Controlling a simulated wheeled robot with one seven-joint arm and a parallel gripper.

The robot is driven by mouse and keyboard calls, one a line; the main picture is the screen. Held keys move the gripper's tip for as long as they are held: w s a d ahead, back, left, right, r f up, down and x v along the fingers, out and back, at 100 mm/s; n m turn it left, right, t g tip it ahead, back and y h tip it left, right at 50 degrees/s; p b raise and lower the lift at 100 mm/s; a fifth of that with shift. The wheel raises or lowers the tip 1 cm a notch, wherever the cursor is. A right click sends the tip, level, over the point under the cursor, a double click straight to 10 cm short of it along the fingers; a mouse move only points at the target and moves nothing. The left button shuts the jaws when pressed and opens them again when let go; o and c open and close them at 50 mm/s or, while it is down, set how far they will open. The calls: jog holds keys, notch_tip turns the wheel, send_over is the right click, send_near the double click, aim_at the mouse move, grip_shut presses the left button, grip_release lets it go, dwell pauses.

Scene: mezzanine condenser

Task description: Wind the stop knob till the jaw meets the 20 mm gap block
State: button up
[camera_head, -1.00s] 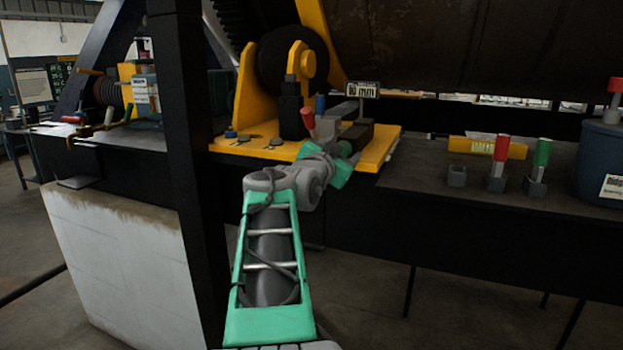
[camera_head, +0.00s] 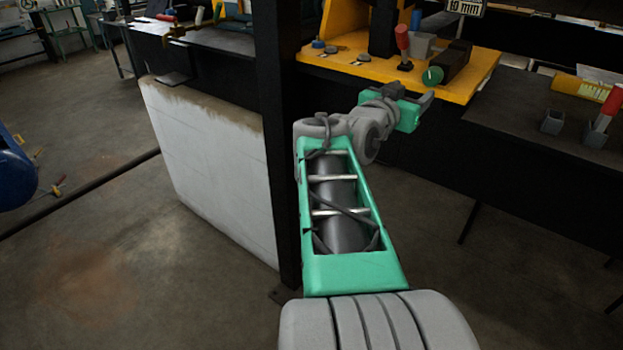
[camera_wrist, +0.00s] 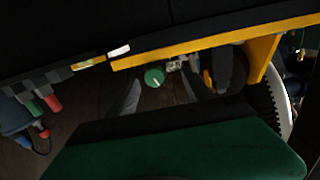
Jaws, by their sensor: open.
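The stop knob is a round green knob (camera_head: 432,76) on the near end of a dark block-like jaw body (camera_head: 456,62) on a yellow bench plate (camera_head: 475,88). In the wrist view the knob (camera_wrist: 154,77) is a green disc with a pale mark, ahead of the fingers. My gripper (camera_head: 413,95) is open and empty, just in front of and below the knob, seemingly apart from it. A grey block (camera_head: 421,44) sits beside the jaw body; I cannot tell whether it is the gap block.
A red-handled lever (camera_head: 402,42) stands close left of the knob. A black post (camera_head: 277,130) rises left of my arm. Floor below the bench is open.

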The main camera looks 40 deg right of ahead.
jog(key=w+a+f+n+t+y+b, duration=0.2)
jog(key=w+a+f+n+y, duration=0.1)
jog(key=w+a+f, duration=0.3)
jog(key=w+a+f+n+t+y+b, duration=0.1)
jog(key=w+a+f+n+y+b, duration=0.2)
jog(key=a+f, duration=0.7)
jog(key=w+f+y, duration=0.2)
jog(key=w+f, duration=0.2)
jog(key=shift+f+t, duration=0.3)
jog(key=shift+t, duration=0.1)
